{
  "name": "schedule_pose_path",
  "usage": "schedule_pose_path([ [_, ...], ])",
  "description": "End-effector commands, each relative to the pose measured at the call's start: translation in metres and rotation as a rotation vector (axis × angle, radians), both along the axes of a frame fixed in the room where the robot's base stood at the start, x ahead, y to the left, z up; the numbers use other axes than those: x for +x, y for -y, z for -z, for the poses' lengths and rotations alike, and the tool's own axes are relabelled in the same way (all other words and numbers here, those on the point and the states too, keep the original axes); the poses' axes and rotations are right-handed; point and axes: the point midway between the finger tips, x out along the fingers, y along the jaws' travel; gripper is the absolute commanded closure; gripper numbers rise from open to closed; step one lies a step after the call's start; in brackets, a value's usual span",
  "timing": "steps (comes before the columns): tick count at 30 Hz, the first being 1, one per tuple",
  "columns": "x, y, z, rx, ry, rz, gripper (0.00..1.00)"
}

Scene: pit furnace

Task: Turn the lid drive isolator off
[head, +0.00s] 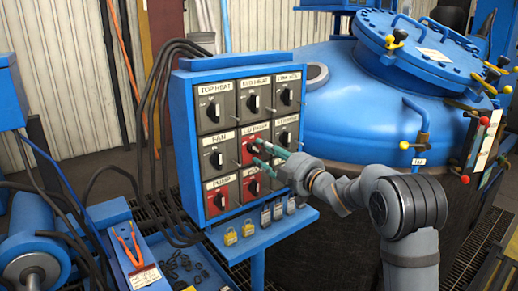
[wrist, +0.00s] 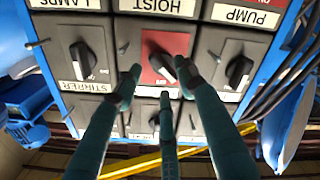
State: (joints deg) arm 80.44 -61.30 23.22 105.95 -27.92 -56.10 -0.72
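The lid drive isolator (head: 249,149) is the red-plated switch in the middle of the panel, its label partly readable in the head view. In the wrist view its red plate (wrist: 180,43) is central, with a black knob (wrist: 160,65) set at a slant. My gripper (head: 265,151) is in front of it. In the wrist view my gripper (wrist: 159,80) is open, with fingertips apart on the left and right of the knob and a third finger below. Contact with the knob cannot be told. The fingers partly cover the label below the plate.
Neighbouring switches are close around: fan (head: 214,158), stirrer (wrist: 82,60), hoist (head: 252,187) and pump (head: 221,198). Small pegs stick out beside the switches. A blue vessel (head: 350,95) stands at right; black cables (head: 150,80) run at left.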

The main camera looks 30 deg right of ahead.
Motion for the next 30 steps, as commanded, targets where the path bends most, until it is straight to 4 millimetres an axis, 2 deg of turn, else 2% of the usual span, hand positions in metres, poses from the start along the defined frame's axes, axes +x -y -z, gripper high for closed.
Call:
schedule_pose_path([
  [3, 0.016, -0.003, 0.000, 0.002, -0.001, -0.001, 0.60],
  [6, 0.023, -0.005, 0.000, 0.001, 0.000, -0.001, 0.60],
  [17, 0.028, -0.006, 0.000, 0.002, 0.000, 0.000, 0.61],
  [30, 0.027, -0.006, 0.000, 0.002, 0.000, 0.000, 0.87],
])
